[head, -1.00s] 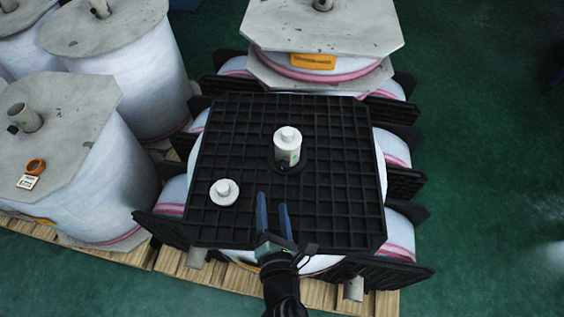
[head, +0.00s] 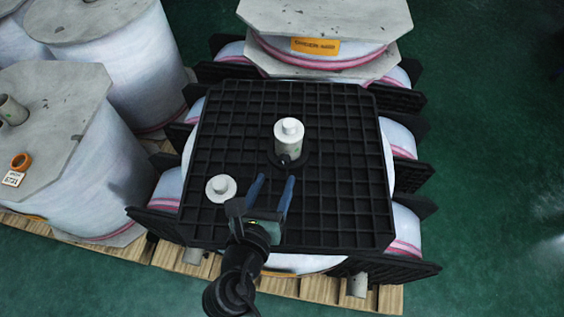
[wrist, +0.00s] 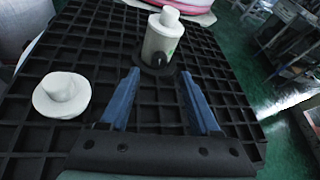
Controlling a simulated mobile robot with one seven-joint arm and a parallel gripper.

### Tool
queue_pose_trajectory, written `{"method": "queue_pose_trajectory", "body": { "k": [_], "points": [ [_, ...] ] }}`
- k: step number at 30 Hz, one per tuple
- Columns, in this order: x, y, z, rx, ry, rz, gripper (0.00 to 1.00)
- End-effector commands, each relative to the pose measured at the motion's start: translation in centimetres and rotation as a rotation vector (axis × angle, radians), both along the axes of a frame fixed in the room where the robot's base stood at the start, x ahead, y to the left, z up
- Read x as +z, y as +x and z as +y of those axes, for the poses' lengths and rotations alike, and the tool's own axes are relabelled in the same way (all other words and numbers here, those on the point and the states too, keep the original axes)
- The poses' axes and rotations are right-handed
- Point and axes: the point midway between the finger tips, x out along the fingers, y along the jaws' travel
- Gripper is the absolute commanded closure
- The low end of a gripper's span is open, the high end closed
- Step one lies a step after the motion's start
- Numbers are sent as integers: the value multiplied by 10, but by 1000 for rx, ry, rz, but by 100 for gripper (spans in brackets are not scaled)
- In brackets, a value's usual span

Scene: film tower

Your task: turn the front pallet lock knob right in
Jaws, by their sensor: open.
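The black grid pallet (head: 345,200) lies on top of the stack. A white post (head: 289,139) stands upright near its middle and also shows in the wrist view (wrist: 160,38). At the post's foot, on a black collar, is a small dark knob (wrist: 155,60), facing my gripper; it is small in the head view (head: 285,158). How far in it sits I cannot tell. My gripper (head: 274,180) is open and empty, its blue fingers pointing at the post's foot. In the wrist view (wrist: 159,74) the knob appears between and beyond the fingertips, apart from them.
A loose-looking white flanged cap (head: 221,188) sits on the pallet left of my gripper and shows left in the wrist view (wrist: 61,95). Wrapped rolls with grey boards (head: 55,100) stand at left; another board-topped stack (head: 325,22) is behind. Green floor is free at right.

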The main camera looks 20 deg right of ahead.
Motion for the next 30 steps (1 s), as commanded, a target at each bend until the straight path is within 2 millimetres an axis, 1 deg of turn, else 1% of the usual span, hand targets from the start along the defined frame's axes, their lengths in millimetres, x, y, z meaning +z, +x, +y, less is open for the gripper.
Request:
{"method": "queue_pose_trajectory", "body": {
  "k": [1,3,6,10,15,23,26,30],
  "points": [
    [-6,9,-7,-3,1,-1,37],
    [-11,19,-16,-3,1,-2,37],
    [-18,32,-26,-2,2,-2,37],
    [-23,44,-35,0,1,-2,37],
    [-26,51,-40,1,2,-1,37],
    [-27,51,-41,1,2,-1,37],
    [-27,51,-41,1,2,-1,53],
    [-27,51,-40,1,2,-1,78]
  ]
}}
